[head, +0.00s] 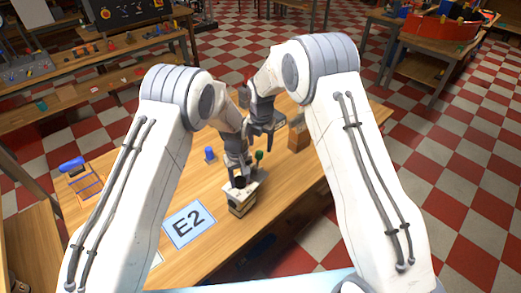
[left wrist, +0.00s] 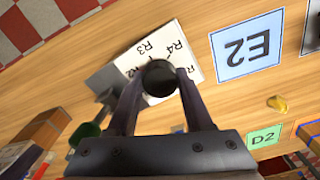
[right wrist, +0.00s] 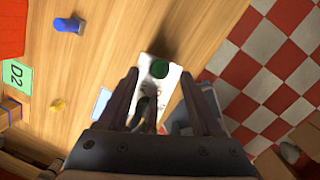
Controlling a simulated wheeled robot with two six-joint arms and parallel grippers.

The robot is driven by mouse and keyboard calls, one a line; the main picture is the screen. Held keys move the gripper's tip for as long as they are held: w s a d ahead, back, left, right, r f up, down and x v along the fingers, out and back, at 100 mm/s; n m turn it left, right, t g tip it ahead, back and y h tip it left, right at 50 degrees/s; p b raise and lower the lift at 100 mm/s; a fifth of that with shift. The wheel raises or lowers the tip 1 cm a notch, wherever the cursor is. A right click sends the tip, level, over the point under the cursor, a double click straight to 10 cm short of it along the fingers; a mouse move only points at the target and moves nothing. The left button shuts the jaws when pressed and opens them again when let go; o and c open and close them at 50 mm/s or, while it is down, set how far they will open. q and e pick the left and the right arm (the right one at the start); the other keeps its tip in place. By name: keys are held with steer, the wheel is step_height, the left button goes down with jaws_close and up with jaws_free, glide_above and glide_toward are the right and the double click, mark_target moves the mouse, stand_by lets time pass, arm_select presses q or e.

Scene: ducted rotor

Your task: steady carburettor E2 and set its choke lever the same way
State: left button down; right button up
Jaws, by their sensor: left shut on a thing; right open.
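Carburettor E2 is a pale box (head: 241,206) on the wooden table, beside the blue-edged E2 card (head: 189,225). Its white top with R markings shows in the left wrist view (left wrist: 178,42). My left gripper (head: 238,178) is shut on the black knob (left wrist: 160,78) on top of it. The choke lever has a green knob (head: 259,155), which also shows in the left wrist view (left wrist: 85,132). My right gripper (right wrist: 160,80) is open above the green knob (right wrist: 160,69), which appears between its fingertips. Contact cannot be told.
A blue peg-like part (head: 210,154) stands behind on the table, and a brown block (head: 298,135) stands at the right. A blue-handled rack (head: 82,180) is at the left. A green D2 card (left wrist: 264,138) and a yellow piece (left wrist: 277,103) lie near the E2 card.

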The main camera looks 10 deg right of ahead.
mark_target(261, 153)
step_height(261, 153, up, 7)
steer(key=s, duration=0.1)
steer(key=shift+m, duration=0.3)
jaws_close()
steer(key=w+d+f+m+y, duration=0.1)
steer(key=w+m, duration=0.2)
steer(key=m, duration=1.1)
steer(key=w+d+f+m+y, duration=0.1)
steer(key=w+m, duration=0.3)
steer(key=m, duration=1.1)
steer(key=s+a+f, duration=0.2)
steer(key=s+f, duration=0.1)
steer(key=f, duration=0.6)
steer(key=shift+m, duration=0.3)
